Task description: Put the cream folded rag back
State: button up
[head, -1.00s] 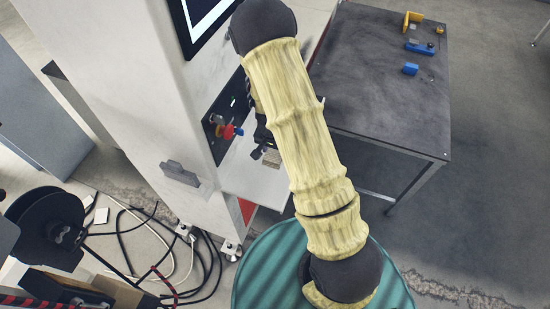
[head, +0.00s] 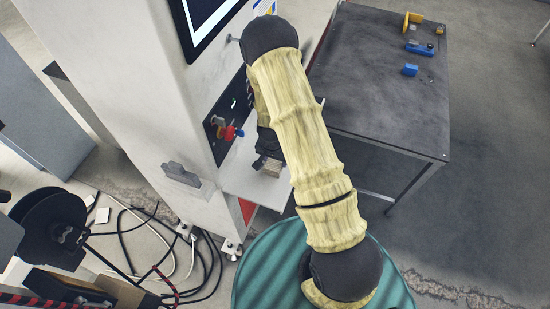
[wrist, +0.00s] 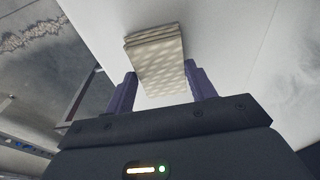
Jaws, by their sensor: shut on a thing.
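The cream folded rag (wrist: 158,62) is a small layered stack with a pale dotted pattern. In the wrist view it sits between the two dark fingers of my gripper (wrist: 161,84), which is shut on it. In the head view my gripper (head: 268,162) is over the white shelf (head: 250,187) at the front of the white column, and a small part of the rag (head: 273,170) shows beneath it. My arm covers the right part of the shelf. I cannot tell whether the rag touches the shelf.
The white column (head: 150,95) carries a screen and a panel with a red and blue fitting (head: 230,132) close to my gripper. A dark table (head: 385,85) with blue and yellow parts stands right. A black reel (head: 50,228) and loose cables (head: 185,255) lie at lower left.

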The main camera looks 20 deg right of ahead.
aim_at(273, 167)
jog(key=shift+f, duration=0.15)
jog(key=o, duration=1)
jog(key=shift+r, duration=0.2)
jog(key=shift+s+a+r+b, duration=0.15)
jog(key=shift+s+r+b, duration=0.15)
jog(key=shift+r, duration=1.65)
jog(key=shift+s+a+r+b, duration=0.2)
jog(key=shift+r+b, duration=0.15)
jog(key=shift+r, duration=1.65)
jog(key=shift+s+a+r+b, duration=0.15)
jog(key=shift+s+r+b, duration=0.15)
jog(key=shift+r, duration=1.65)
